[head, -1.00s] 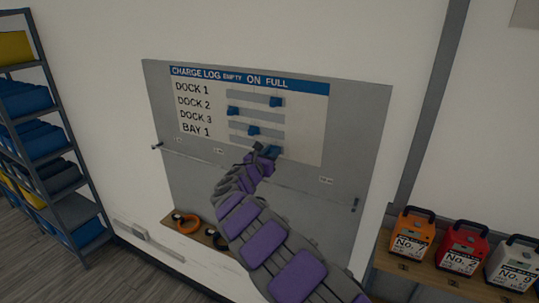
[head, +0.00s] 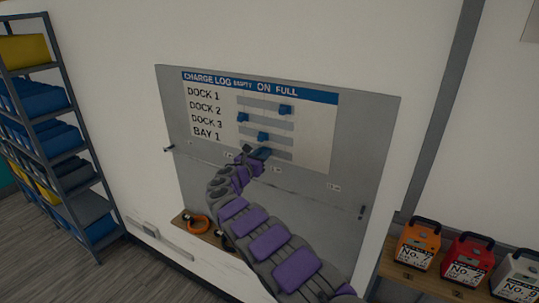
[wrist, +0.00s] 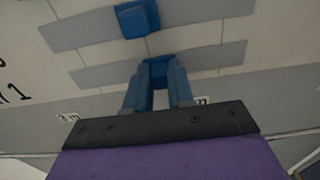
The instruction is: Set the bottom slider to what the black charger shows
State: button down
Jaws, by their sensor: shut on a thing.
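The charge log board (head: 352,130) hangs on the wall ahead, with rows for Dock 1, Dock 2, Dock 3 and Bay 1. The bottom slider, Bay 1, has a blue knob (head: 264,153) near the middle of its grey track, roughly under ON. In the wrist view my gripper (wrist: 156,80) is shut on this knob (wrist: 157,72), one finger on each side. The Dock 3 knob (wrist: 137,19) sits just above. In the head view my gripper (head: 252,155) partly covers the bottom row. I see no black charger.
Orange (head: 418,243), red (head: 465,258) and pale grey (head: 517,275) numbered units stand on a shelf at right. A rack of bins (head: 52,130) stands at left.

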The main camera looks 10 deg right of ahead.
jog(key=shift+w+a+f, duration=0.3)
jog(key=shift+a, duration=0.3)
jog(key=c, duration=1.4)
grip_release()
jog(key=o, duration=0.4)
jog(key=shift+a+r, duration=0.15)
jog(key=shift+a, duration=0.2)
jog(key=shift+o, duration=0.2)
jog(key=shift+s+d, duration=0.1)
jog(key=shift+d, duration=0.15)
jog(key=b+v, duration=0.2)
jog(key=v, duration=1.5)
jog(key=shift+a, duration=0.45)
jog(key=shift+d, duration=0.1)
